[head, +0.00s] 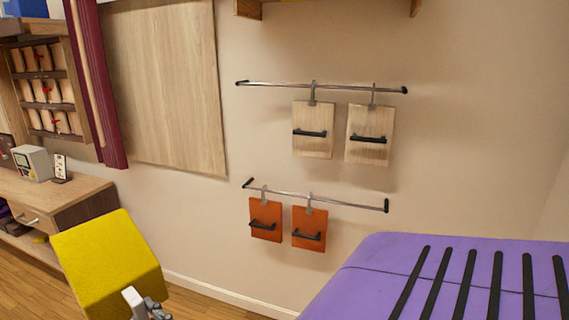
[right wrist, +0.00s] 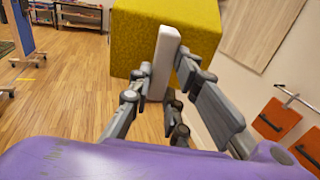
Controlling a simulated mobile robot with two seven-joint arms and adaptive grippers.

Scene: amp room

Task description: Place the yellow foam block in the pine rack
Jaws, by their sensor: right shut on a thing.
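The yellow foam block (head: 108,265) is a large block at the lower left of the head view. It also fills the top middle of the right wrist view (right wrist: 140,40). The block is held up in the air, clear of the floor. A wooden rack (head: 18,88) with several rows of tan pieces stands at the far left of the head view. I cannot tell whether it is the pine rack. My left gripper is not in view.
A wooden desk (head: 85,192) with a drawer and a small grey device (head: 33,163) stands at the left. Wooden boards (head: 313,120) and orange boards (head: 265,215) hang from wall rails. Open wood floor (right wrist: 55,110) lies at the left of the wrist view.

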